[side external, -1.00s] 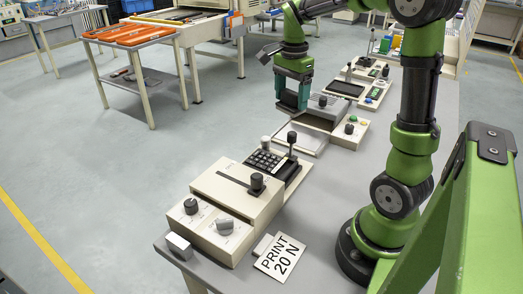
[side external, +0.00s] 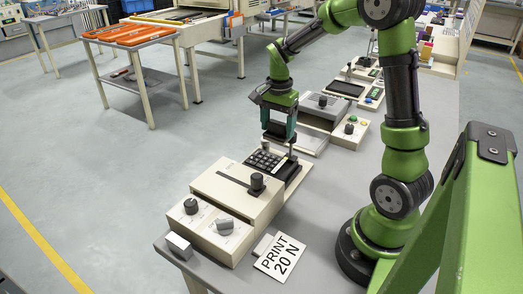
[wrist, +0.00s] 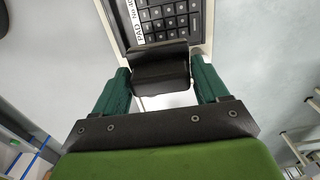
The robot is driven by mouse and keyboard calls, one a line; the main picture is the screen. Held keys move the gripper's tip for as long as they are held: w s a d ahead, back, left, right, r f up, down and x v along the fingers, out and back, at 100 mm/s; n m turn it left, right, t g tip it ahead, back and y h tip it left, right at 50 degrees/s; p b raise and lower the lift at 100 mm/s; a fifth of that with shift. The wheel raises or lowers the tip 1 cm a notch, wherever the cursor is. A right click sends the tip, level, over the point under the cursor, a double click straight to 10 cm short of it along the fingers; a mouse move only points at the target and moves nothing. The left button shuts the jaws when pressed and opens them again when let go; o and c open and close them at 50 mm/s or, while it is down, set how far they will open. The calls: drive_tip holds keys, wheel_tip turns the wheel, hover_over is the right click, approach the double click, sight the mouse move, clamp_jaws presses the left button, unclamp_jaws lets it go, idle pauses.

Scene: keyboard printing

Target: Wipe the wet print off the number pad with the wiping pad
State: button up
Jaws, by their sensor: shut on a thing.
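The number pad (side external: 264,161) is a dark key block with pale markings, set in the cream machine. In the wrist view its keys (wrist: 171,22) show at the top, beside a white label strip (wrist: 137,18) starting "PAD". My gripper (side external: 279,142) is low at the far edge of the number pad. In the wrist view its green fingers (wrist: 160,80) are shut on a dark block, which appears to be the wiping pad (wrist: 160,72). The block hides the nearest part of the keys. Whether it touches them I cannot tell. No wet print can be made out.
The cream machine (side external: 222,192) has a black knob (side external: 257,182) on top and dials in front. A "PRINT 20 N" card (side external: 280,257) lies on the grey table (side external: 330,215). Other devices (side external: 325,110) stand behind my gripper.

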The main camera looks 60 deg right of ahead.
drive_tip(key=shift+f, duration=0.6)
drive_tip(key=shift+r, duration=0.1)
